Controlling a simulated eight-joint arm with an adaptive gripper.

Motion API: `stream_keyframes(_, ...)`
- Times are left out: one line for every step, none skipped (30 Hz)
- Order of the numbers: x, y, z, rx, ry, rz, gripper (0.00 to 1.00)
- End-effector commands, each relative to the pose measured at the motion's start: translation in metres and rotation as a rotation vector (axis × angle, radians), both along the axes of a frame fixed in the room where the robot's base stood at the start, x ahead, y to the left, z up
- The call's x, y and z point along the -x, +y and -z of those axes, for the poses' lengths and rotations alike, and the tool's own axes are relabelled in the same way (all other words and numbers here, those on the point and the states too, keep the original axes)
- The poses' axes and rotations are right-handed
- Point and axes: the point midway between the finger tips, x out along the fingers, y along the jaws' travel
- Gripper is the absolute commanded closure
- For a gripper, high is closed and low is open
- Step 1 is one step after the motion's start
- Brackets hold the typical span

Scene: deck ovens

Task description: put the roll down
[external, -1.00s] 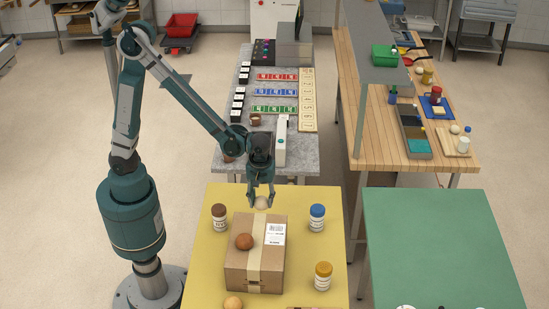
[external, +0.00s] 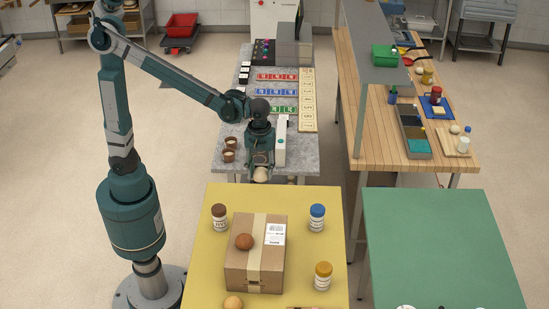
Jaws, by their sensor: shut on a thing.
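My gripper (external: 261,168) is shut on a pale roll (external: 261,175). It holds the roll in the air near the front edge of the grey table (external: 306,160), beyond the cardboard box (external: 237,266). A brown roll (external: 244,241) rests on top of the box. A tan roll (external: 233,303) lies on the yellow table (external: 205,275) at its front left. I cannot tell the exact height of the held roll.
A brown-lidded jar (external: 219,217), a blue-lidded jar (external: 317,217) and an orange-lidded jar (external: 323,275) stand around the box. Small brown cups (external: 229,155) stand on the grey table. The green table (external: 435,240) is mostly clear.

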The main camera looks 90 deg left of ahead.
Motion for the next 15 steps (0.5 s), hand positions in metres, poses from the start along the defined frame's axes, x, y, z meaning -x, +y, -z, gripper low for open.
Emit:
stream_keyframes(0.000,0.000,-0.008,0.000,0.000,0.000,0.72)
stream_keyframes(0.000,0.000,-0.012,0.000,0.000,0.000,0.72)
stream_keyframes(0.000,0.000,-0.018,0.000,0.000,0.000,0.72)
stream_keyframes(0.000,0.000,-0.021,0.000,0.000,0.000,0.72)
stream_keyframes(0.000,0.000,-0.024,0.000,0.000,0.000,0.72)
stream_keyframes(0.000,0.000,-0.028,0.000,0.000,0.000,0.72)
stream_keyframes(0.000,0.000,-0.031,0.000,0.000,0.000,0.72)
stream_keyframes(0.000,0.000,-0.035,0.000,0.000,0.000,0.72)
stream_keyframes(0.000,0.000,-0.039,0.000,0.000,0.000,0.72)
stream_keyframes(0.000,0.000,-0.042,0.000,0.000,0.000,0.72)
stream_keyframes(0.000,0.000,-0.046,0.000,0.000,0.000,0.72)
stream_keyframes(-0.002,-0.005,-0.046,0.000,0.000,-0.001,0.72)
stream_keyframes(-0.004,-0.008,-0.046,0.000,0.000,-0.004,0.72)
stream_keyframes(-0.005,-0.011,-0.047,0.000,0.000,-0.007,0.72)
stream_keyframes(-0.007,-0.015,-0.047,0.000,0.000,-0.011,0.72)
